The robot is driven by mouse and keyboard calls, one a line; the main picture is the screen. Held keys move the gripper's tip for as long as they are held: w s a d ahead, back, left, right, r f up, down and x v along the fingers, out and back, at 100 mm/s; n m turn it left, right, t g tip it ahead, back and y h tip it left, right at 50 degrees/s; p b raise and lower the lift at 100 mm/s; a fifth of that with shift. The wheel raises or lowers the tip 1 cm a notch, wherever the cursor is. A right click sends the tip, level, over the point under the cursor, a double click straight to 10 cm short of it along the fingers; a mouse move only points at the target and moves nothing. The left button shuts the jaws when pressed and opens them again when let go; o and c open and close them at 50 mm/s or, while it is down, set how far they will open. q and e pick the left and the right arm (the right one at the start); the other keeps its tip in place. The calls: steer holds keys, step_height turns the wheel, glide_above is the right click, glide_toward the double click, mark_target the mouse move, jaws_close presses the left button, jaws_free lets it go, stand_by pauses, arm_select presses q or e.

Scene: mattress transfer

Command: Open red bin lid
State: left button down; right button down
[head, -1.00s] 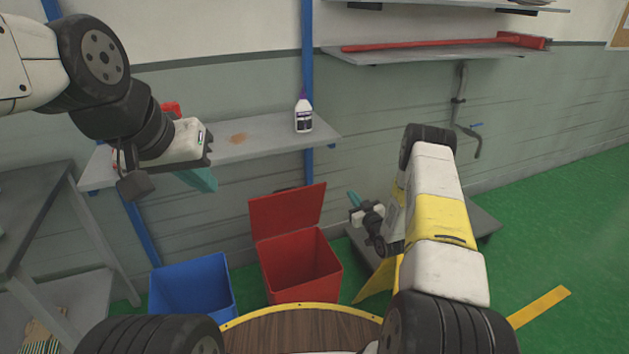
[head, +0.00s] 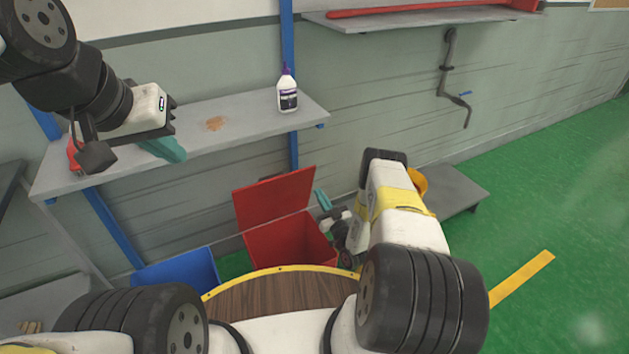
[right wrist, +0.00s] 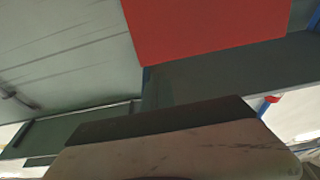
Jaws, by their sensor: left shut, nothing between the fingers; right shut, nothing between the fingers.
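The red bin (head: 290,243) stands on the floor near the wall. Its red lid (head: 275,200) is raised and leans back behind the opening, and part of the inside shows. My right gripper (head: 322,199) is shut and empty, its teal fingers pointing up beside the lid's right edge; I cannot tell whether they touch. In the right wrist view a red panel (right wrist: 205,30), seemingly the lid, fills the top, and the fingertips are not clear. My left gripper (head: 170,150) is shut and empty, high at the left in front of the shelf.
A blue bin (head: 178,272) stands left of the red one. A low grey platform (head: 455,192) and a yellow object (head: 417,182) are at right. Green floor is clear further right.

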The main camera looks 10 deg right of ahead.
mark_target(306, 170)
steer(key=x, duration=0.9)
steer(key=shift+w, duration=0.1)
steer(key=w+a+r+g, duration=0.2)
steer(key=w+a, duration=0.1)
steer(key=w, duration=0.6)
steer(key=shift+h, duration=0.4)
steer(key=shift+s+r, duration=0.1)
